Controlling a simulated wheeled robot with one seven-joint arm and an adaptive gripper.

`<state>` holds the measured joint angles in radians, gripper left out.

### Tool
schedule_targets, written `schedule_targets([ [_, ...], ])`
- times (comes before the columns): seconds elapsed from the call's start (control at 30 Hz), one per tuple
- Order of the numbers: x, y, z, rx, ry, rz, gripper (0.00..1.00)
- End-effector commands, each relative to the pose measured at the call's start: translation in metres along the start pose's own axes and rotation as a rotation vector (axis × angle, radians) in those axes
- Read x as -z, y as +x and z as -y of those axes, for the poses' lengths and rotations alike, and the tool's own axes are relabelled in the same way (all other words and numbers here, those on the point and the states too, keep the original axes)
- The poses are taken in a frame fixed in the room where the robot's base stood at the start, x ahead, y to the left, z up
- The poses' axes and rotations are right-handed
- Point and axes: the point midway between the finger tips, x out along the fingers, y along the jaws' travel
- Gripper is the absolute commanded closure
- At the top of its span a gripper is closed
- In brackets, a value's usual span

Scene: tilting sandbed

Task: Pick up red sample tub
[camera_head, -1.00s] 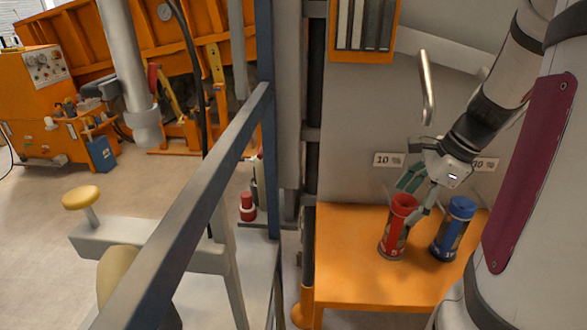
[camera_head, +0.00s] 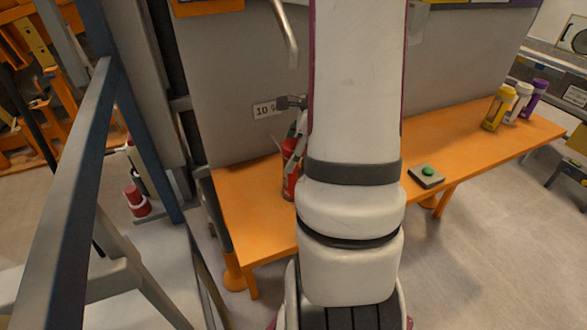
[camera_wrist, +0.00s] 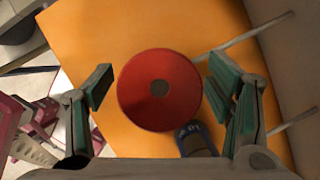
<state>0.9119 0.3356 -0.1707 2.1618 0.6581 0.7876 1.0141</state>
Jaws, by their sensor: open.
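The red sample tub (camera_head: 290,172) stands upright near the left end of the orange table, partly hidden by my arm in the head view. In the wrist view its round red top (camera_wrist: 139,98) is centred between the fingers of my gripper (camera_wrist: 161,84). The fingers are open, with green inner pads. A gap shows between each finger and the tub, so they are not touching it. In the head view most of my gripper is hidden behind my arm.
The orange table (camera_head: 445,138) also holds a box with a green button (camera_head: 427,173) and yellow (camera_head: 497,108), white and purple tubs at right. A grey wall stands behind.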

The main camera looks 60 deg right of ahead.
Motion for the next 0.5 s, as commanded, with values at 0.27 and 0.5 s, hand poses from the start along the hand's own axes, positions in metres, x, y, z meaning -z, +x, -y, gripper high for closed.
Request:
schedule_targets([
  [0.27, 0.001, 0.028, 0.000, 0.000, 0.000, 0.000, 0.26],
  [0.5, 0.001, 0.029, 0.000, 0.001, -0.001, 0.000, 0.31],
])
